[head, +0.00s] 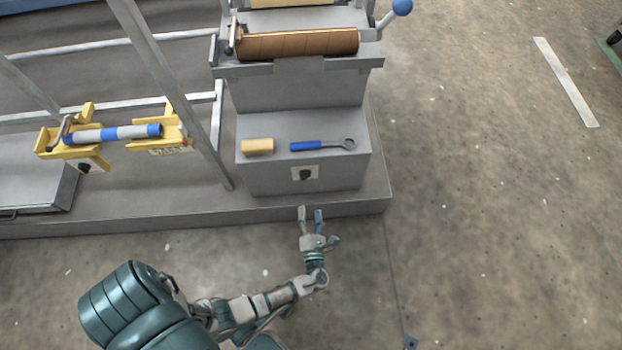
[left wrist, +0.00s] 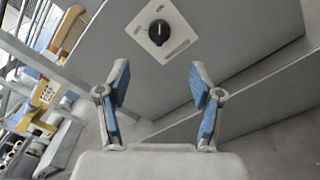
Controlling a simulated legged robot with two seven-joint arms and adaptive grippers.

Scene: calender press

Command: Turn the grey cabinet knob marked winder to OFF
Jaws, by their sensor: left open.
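A black knob (head: 306,174) on a pale square plate is on the front face of the grey cabinet (head: 345,179). My right gripper is not in view.
A yellow block (head: 258,146) and a blue-handled wrench (head: 322,145) lie on the cabinet top. A copper roller (head: 298,43) is above. A second black knob (head: 84,168) is at left below a yellow bracket holding a blue-and-white roll (head: 115,133).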

